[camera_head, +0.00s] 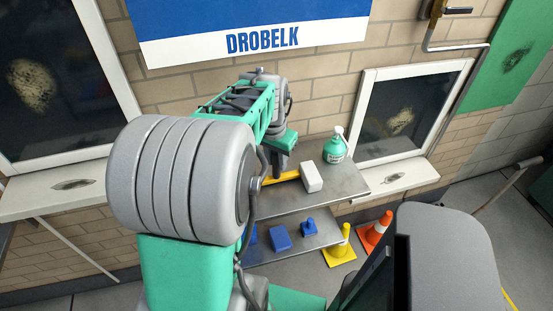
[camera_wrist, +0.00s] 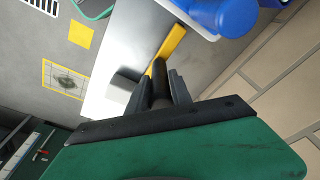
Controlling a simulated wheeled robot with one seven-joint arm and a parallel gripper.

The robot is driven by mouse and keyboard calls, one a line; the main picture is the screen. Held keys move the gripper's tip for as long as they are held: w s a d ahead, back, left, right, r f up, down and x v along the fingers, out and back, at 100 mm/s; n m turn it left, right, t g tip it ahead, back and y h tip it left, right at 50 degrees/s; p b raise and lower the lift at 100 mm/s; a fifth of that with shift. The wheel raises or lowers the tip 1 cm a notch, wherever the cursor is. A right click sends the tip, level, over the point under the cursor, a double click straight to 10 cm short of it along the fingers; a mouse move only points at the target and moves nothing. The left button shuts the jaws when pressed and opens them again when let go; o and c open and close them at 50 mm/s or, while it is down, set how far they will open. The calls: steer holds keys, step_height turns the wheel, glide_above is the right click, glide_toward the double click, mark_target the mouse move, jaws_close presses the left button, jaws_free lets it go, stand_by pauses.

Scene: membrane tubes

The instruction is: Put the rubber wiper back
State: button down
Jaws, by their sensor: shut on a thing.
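The rubber wiper shows as a yellow bar (camera_wrist: 171,44) with a dark round handle (camera_wrist: 161,76) in the wrist view. My gripper (camera_wrist: 159,92) is shut on the dark handle, one finger on each side. In the head view the yellow bar (camera_head: 284,177) shows just below my gripper (camera_head: 281,168), over the grey upper shelf (camera_head: 341,183). I cannot tell whether the bar touches the shelf. My arm hides the handle and the shelf's left part in the head view.
A white block (camera_head: 311,177) is close beside the bar. A green bottle (camera_head: 335,151) stands further back. Blue objects (camera_head: 280,238) lie on the lower shelf. The wrist view shows a blue container (camera_wrist: 230,15) near the bar.

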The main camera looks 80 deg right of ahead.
steer(key=shift+f, duration=0.2)
steer(key=c, duration=1.2)
jaws_free()
steer(key=shift+o, duration=0.2)
